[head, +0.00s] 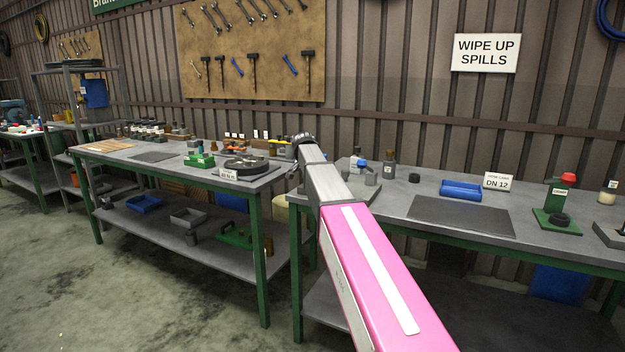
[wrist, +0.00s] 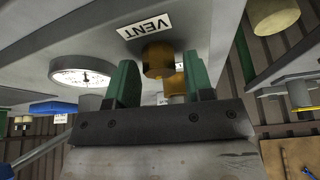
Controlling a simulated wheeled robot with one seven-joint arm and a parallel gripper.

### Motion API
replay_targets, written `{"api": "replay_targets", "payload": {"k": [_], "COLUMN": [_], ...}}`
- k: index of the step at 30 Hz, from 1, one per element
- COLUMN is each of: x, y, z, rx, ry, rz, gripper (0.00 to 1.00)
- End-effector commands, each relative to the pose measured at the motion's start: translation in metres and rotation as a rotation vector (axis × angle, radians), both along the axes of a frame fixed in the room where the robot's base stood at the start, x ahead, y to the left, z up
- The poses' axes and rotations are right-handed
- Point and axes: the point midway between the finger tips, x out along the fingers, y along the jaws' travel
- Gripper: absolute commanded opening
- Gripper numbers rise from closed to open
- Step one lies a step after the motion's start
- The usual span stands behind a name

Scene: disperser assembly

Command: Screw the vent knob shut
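In the wrist view the brass-yellow vent knob (wrist: 158,60) sticks out of a grey surface, close to the white VENT label (wrist: 146,26). My gripper (wrist: 160,76) has its two green fingers on either side of the knob. Small gaps show between the fingers and the knob, so it looks open around it, not clamped. A second brass-coloured part (wrist: 175,86) shows just behind the knob, partly hidden. In the head view my pink and grey arm reaches to the benches. The gripper's fingers and the vent knob cannot be made out there.
A round dial gauge (wrist: 82,77) sits left of the fingers in the wrist view. In the head view, a blue tray (head: 461,190), a dark mat (head: 460,215) and a DN 12 card (head: 497,182) are on the right bench. The left bench holds many small parts.

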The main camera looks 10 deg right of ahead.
Motion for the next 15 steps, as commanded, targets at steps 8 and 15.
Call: {"api": "replay_targets", "payload": {"k": [8, 15], "x": [0.0, -0.005], "y": [0.0, 0.005], "z": [0.0, 0.017], "rx": [-0.001, -0.001], "ry": [0.001, -0.001], "rz": [0.002, 0.002], "gripper": [0.57, 0.57]}}
